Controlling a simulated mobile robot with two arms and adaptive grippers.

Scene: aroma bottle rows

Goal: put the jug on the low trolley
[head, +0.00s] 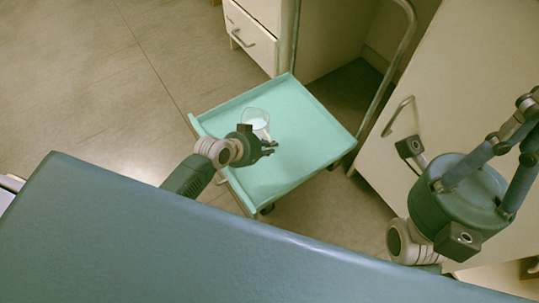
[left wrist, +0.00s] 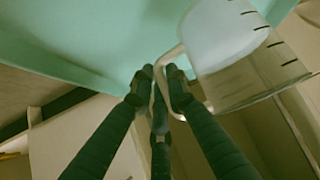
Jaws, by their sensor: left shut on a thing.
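The jug (head: 255,117) is clear with a pale whitish part inside. It shows over the mint-green top tray of the low trolley (head: 317,130); I cannot tell whether it touches the tray. My left gripper (head: 268,147) is over the tray on the jug's near side. In the left wrist view, my left gripper (left wrist: 160,85) is shut on the handle of the jug (left wrist: 235,85), which has dark marks on its wall. The trolley's green tray (left wrist: 95,35) fills the upper part there. My right gripper (head: 495,150) is at the right, away from the trolley, its fingertips partly cut off.
A blue-grey surface (head: 190,245) fills the near side, between me and the trolley. A cream drawer unit (head: 250,35) stands behind the trolley, and a cream cabinet with a handle (head: 430,90) stands to its right. The tiled floor (head: 90,85) at left is clear.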

